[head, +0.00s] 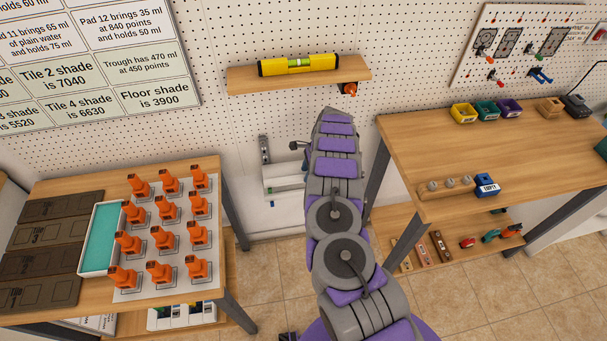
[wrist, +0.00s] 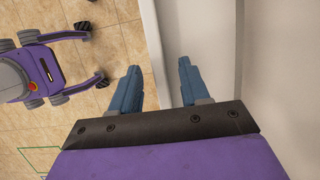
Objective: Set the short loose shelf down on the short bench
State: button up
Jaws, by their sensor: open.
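A short wooden shelf (head: 300,85) juts from the pegboard wall with a yellow spirit level (head: 298,64) lying on it; I take it for the short loose shelf. An orange part (head: 349,89) shows under its right end. Two wooden benches show, a left one (head: 110,187) and a right one (head: 432,148); I cannot tell which is the short bench. My gripper (wrist: 159,67) is open and empty in the wrist view, over tiled floor and beside a white surface, away from the shelf. In the head view my own arm mostly hides it.
The right bench carries coloured bins (head: 486,110) and a blue box (head: 486,185), with bare wood between. Tiled floor (head: 275,275) lies open between the benches.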

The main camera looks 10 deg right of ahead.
jog(key=shift+a+f, duration=0.2)
jog(key=shift+f, duration=0.35)
jog(key=shift+c, duration=0.4)
grip_shut()
